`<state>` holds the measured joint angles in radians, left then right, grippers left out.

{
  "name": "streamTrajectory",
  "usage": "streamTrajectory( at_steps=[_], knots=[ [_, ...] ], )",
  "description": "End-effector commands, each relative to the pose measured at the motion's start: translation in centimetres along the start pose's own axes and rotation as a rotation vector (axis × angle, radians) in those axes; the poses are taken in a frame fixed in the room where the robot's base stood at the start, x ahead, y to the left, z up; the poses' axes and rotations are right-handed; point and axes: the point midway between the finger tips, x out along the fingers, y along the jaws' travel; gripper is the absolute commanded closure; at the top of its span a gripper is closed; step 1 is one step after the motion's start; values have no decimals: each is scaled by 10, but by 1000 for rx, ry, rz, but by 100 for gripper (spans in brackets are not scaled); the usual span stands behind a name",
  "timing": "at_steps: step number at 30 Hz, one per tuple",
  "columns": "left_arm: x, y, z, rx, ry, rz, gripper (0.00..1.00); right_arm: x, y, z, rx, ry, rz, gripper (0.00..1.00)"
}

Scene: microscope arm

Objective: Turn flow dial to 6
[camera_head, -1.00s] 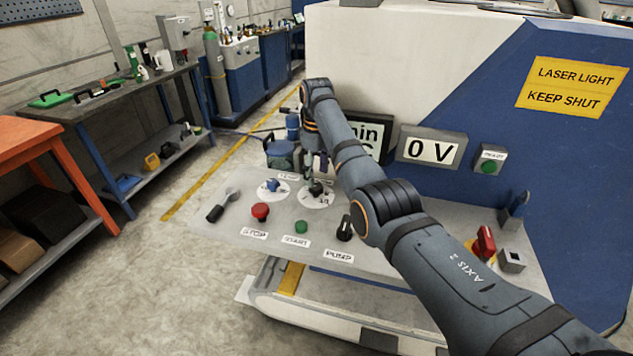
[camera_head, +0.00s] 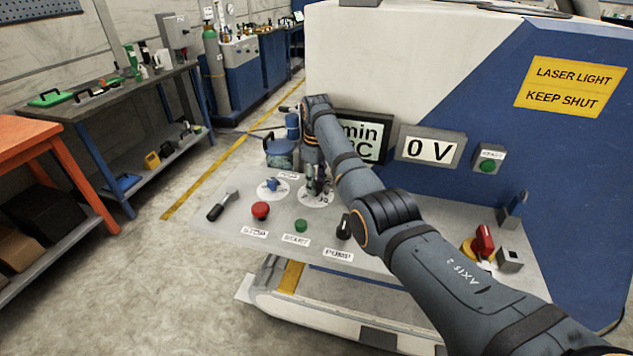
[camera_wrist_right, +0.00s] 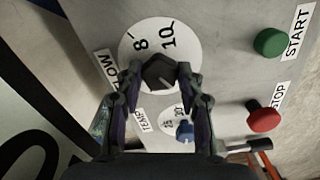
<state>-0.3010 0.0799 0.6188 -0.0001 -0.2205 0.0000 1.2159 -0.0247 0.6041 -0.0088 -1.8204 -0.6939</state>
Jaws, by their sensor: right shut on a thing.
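The flow dial is a black knob (camera_wrist_right: 158,72) on a white numbered disc (camera_wrist_right: 131,62), beside a partly hidden label ending in "LOW". The numbers 8 and 10 show on the disc; its other marks are hidden by the knob and fingers. My right gripper (camera_wrist_right: 158,76) is shut on the knob, one finger on each side. In the head view my right gripper (camera_head: 317,186) reaches down over the dial's disc (camera_head: 309,201) and covers most of the knob. I cannot read the knob's pointer clearly. My left gripper is not in view.
The blue temp dial (camera_head: 271,185) sits just left of the flow dial. A red stop button (camera_head: 260,210), a green start button (camera_head: 301,226) and a black pump knob (camera_head: 344,227) stand in front. A display (camera_head: 364,135) behind is partly covered by my arm.

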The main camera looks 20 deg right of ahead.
Motion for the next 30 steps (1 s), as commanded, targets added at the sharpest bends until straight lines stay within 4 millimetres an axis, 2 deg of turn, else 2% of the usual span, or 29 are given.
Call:
streamTrajectory(
  at_steps=[7,13,21,30],
  knots=[
    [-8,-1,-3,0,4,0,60,-3,0,0,28,0,0,94],
    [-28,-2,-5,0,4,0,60,-6,0,0,128,0,0,94],
    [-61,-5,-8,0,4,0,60,-7,-1,0,365,-1,0,94],
    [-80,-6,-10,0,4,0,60,-4,-1,0,650,0,1,94]
  ],
)
